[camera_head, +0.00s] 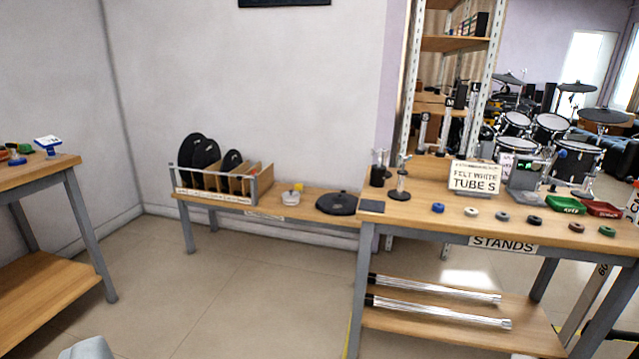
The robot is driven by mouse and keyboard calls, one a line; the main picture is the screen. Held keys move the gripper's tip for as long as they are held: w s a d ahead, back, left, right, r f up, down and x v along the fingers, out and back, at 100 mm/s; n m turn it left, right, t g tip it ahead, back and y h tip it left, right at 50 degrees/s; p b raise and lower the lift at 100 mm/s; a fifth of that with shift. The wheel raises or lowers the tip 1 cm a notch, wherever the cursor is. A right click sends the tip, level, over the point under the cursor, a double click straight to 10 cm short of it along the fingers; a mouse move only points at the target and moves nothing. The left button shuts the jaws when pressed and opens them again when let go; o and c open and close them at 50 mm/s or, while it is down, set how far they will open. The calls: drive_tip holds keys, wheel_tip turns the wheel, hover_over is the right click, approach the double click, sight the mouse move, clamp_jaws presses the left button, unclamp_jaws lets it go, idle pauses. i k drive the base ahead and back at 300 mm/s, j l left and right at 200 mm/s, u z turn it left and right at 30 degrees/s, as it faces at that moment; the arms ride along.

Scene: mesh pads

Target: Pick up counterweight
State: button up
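I cannot tell for sure which item is the counterweight. A small white round piece with a yellow top (293,193) stands on the low bench (262,208), left of a flat black round pad (337,203). Several small coloured rings or discs, among them a blue one (438,208) and a black one (535,220), lie in a row along the front of the right table (420,190). All are far from the camera. No gripper fingers show; a pale grey shape at the bottom left edge is too cropped to identify.
A rack (215,185) of black round pads stands on the low bench. The right table holds a sign (474,178), green and red trays (566,205), and metal tubes (440,310) on its lower shelf. Another table (40,175) stands left. The floor between is clear.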

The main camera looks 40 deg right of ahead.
sight(378, 172)
drive_tip(key=i+l+z, duration=0.2)
drive_tip(key=i+z, duration=0.2)
drive_tip(key=i+l+z, duration=0.1)
drive_tip(key=i+z, duration=0.55)
drive_tip(key=z, duration=0.15)
drive_tip(key=i+l+u, duration=0.2)
drive_tip(key=i+l, duration=0.7)
drive_tip(key=l, duration=0.05)
